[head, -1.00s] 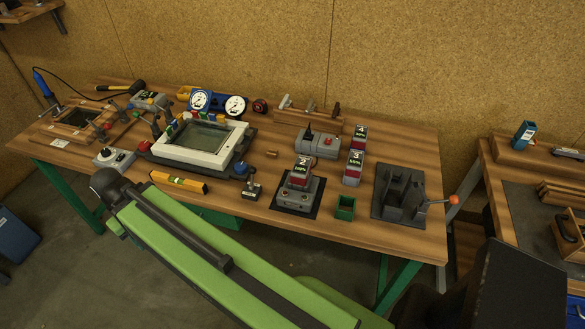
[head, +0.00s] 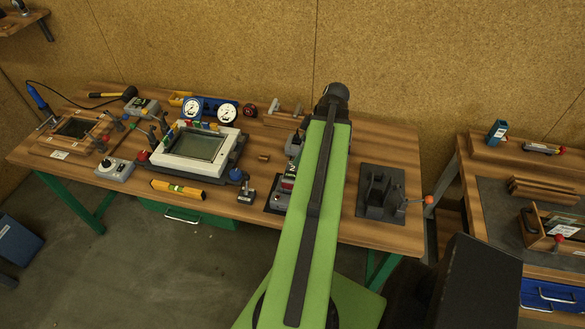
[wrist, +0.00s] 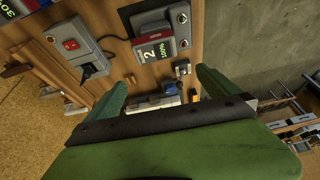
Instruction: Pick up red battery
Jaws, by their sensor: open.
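The red battery labelled 2, 100% (wrist: 152,50) sits in its grey charger (wrist: 181,16) at the upper middle of the wrist view. In the head view its red body (head: 288,184) shows just left of my arm, partly covered. Another battery with a percent label (wrist: 20,8) is cut off at the wrist view's top left corner. The batteries 3 and 4 are hidden behind my arm in the head view. My gripper (wrist: 160,80) is open, its two green fingers apart with nothing held. The labelled battery appears beyond the fingertips, not touching them.
A grey box with a red switch (wrist: 70,44) stands left of the charger in the wrist view. A black fixture (head: 382,192) stands right of my arm. A white-framed screen (head: 200,148) and yellow level (head: 178,190) lie left. Bare wood lies around the fixture.

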